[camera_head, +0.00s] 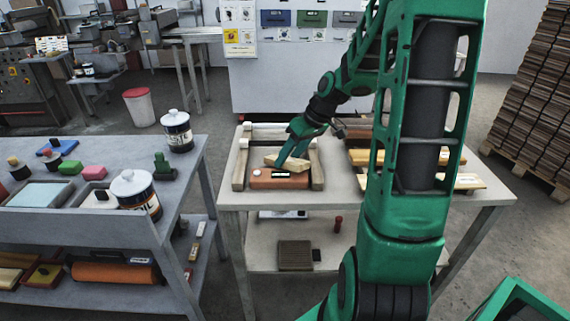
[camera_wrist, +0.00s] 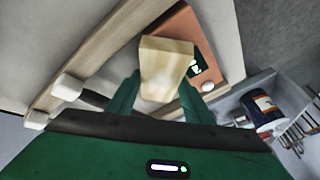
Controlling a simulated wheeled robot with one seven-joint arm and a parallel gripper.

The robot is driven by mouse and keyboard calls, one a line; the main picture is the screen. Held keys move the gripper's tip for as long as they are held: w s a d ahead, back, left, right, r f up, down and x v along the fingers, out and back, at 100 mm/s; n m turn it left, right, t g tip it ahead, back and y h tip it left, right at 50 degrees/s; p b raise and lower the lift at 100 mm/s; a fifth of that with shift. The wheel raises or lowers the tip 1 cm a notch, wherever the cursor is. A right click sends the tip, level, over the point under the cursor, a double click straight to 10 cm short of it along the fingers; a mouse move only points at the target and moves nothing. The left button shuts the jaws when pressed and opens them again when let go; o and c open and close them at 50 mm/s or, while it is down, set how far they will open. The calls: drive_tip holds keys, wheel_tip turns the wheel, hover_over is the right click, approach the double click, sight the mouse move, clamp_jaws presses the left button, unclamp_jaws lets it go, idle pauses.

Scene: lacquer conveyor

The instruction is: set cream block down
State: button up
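My gripper (camera_head: 291,155) is over the table at the centre of the head view, with its green fingers closed on the cream block (camera_head: 296,164). In the wrist view the cream block (camera_wrist: 166,60) sits between the fingers, its pale end towards the camera. The block appears to be just above an orange-brown unit (camera_head: 262,181) with a small dark display and a pale button; I cannot tell whether they touch. The unit also shows in the wrist view (camera_wrist: 181,25), partly hidden behind the block.
A wooden rail frame (camera_head: 239,166) with white ends borders the unit. Yellowish boards (camera_head: 463,181) lie on the table's right, partly behind my arm. The table's front left corner (camera_head: 229,198) is bare. A grey bench (camera_head: 182,191) with tins and coloured blocks stands left, across a gap.

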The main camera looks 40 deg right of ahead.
drive_tip(key=shift+d+f, duration=0.1)
drive_tip(key=shift+f, duration=0.05)
drive_tip(key=c, duration=0.3)
drive_tip(key=shift+c, duration=0.2)
